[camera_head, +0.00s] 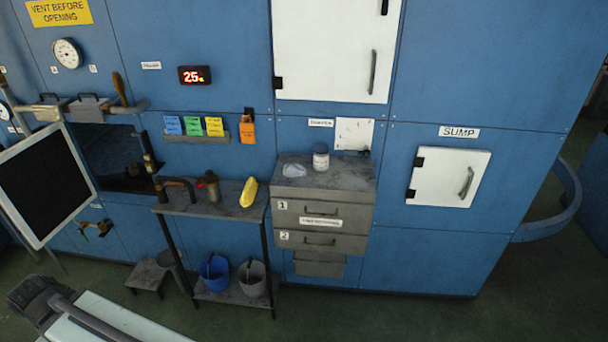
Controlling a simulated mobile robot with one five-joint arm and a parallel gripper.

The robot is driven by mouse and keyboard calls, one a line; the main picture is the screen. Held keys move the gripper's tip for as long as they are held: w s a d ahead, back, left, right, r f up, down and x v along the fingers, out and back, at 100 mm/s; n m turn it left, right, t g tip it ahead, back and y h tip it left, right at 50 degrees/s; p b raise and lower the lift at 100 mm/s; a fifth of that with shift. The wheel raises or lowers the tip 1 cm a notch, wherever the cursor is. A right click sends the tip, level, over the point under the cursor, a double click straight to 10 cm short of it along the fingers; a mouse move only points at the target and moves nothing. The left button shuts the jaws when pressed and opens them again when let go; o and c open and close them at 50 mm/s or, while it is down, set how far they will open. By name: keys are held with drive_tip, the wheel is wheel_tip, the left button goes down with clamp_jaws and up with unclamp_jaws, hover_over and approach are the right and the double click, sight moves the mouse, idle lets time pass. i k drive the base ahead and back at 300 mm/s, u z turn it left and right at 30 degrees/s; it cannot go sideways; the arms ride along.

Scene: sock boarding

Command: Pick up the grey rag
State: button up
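A small crumpled light-grey piece (294,170), which looks like the grey rag, lies on top of the grey drawer cabinet (345,183), toward its left side. It is too small to make out the cloth clearly. A white-lidded jar (321,157) stands upright just to its right, close beside it. I cannot make out my gripper's fingers in this view. A dark and white mechanism at the lower left looks like part of my own body, far from the rag.
Left of the cabinet, a shelf stand (225,211) holds a yellow item (249,192) and a brown bottle (211,186). A blue bucket (214,272) and a grey bucket (252,277) sit below. A low stool (147,276) stands further left. Floor before the cabinet is clear.

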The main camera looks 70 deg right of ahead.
sight(295, 170)
drive_tip(key=z, duration=0.95)
drive_tip(key=i, duration=0.8)
drive_tip(key=u, duration=0.05)
